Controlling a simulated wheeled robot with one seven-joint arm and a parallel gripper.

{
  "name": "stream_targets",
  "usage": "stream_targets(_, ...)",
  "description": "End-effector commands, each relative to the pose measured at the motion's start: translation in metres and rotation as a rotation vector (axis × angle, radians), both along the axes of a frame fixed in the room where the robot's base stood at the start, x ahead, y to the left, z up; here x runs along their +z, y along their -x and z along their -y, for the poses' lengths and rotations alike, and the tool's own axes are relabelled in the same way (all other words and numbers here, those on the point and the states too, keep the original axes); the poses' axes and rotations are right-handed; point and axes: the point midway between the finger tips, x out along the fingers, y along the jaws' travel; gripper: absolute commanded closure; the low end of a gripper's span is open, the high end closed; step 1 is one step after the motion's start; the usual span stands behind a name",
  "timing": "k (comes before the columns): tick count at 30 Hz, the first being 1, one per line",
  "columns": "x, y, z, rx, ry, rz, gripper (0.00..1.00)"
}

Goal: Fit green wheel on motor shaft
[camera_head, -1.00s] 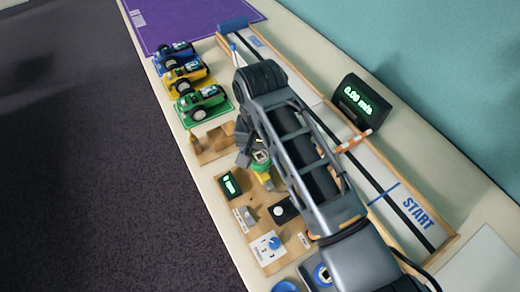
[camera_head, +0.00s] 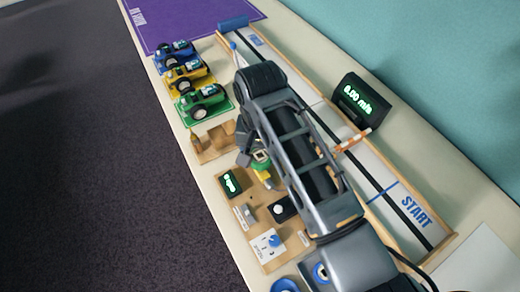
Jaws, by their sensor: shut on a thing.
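My gripper (camera_head: 247,152) is over the wooden board, beside my dark arm link, and points down and left. It is shut on a green wheel (camera_head: 260,160), of which only a green edge and a pale centre show. A yellow part (camera_head: 264,176), perhaps the motor, sits just below the wheel on the board. The motor shaft is hidden, so I cannot tell whether the wheel touches it or is around it. My arm covers much of this area.
Blue (camera_head: 175,56), yellow (camera_head: 187,75) and green (camera_head: 203,102) cars stand at the upper left. A wooden holder (camera_head: 214,142), small display (camera_head: 230,182) and dial panel (camera_head: 267,244) lie near the table edge. The track (camera_head: 415,215) and speed display (camera_head: 361,100) are to the right.

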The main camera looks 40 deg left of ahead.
Motion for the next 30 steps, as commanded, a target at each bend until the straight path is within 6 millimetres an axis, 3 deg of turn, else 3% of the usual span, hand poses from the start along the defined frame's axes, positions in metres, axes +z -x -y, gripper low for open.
stream_targets(30,-0.0058,-0.0003,-0.0001,0.000,-0.001,-0.001,0.66)
